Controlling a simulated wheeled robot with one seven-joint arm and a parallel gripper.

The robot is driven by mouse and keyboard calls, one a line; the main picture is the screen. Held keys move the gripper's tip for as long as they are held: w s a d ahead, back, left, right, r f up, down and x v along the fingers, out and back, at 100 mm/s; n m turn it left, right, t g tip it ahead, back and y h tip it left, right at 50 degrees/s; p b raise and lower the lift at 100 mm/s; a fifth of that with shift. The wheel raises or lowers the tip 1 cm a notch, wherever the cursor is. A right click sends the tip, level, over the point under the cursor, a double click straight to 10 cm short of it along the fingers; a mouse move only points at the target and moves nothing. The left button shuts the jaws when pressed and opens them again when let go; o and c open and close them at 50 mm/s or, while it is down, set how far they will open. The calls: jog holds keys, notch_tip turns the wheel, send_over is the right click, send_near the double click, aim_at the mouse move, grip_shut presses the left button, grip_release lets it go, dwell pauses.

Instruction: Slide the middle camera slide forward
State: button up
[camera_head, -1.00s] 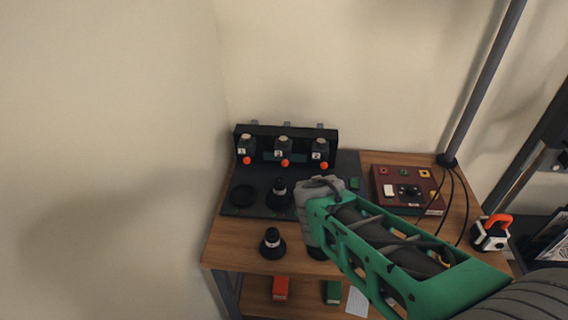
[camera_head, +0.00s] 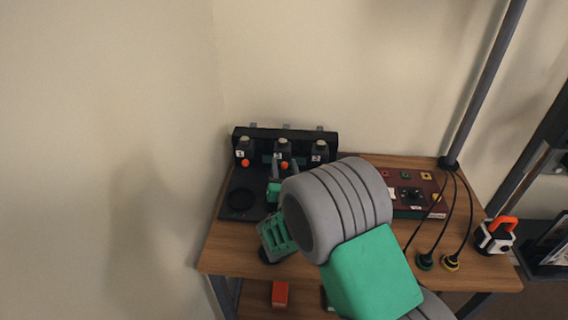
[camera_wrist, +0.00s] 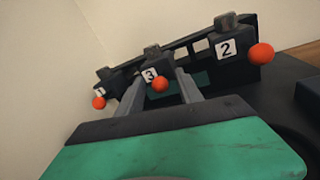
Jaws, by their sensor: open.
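The middle camera slide (camera_head: 283,148), labelled 3 with an orange knob, sits on the black rail at the back of the table. In the wrist view the middle slide (camera_wrist: 152,62) and its orange knob (camera_wrist: 160,85) show between the two grey fingers of my gripper (camera_wrist: 160,79). The fingers are open, one on each side of the knob; I cannot tell whether they touch it. In the head view my gripper (camera_head: 275,170) is just in front of the middle slide, partly hidden by my arm.
Slide 1 (camera_head: 243,148) stands to the left and slide 2 (camera_head: 319,151) to the right, close by on the same rail. A black ring (camera_head: 241,198) lies on the dark base. A maroon control box (camera_head: 425,188) and cables are at right.

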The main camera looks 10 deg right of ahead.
jog(key=shift+w, duration=0.15)
grip_shut()
dwell(0.4)
dwell(1.0)
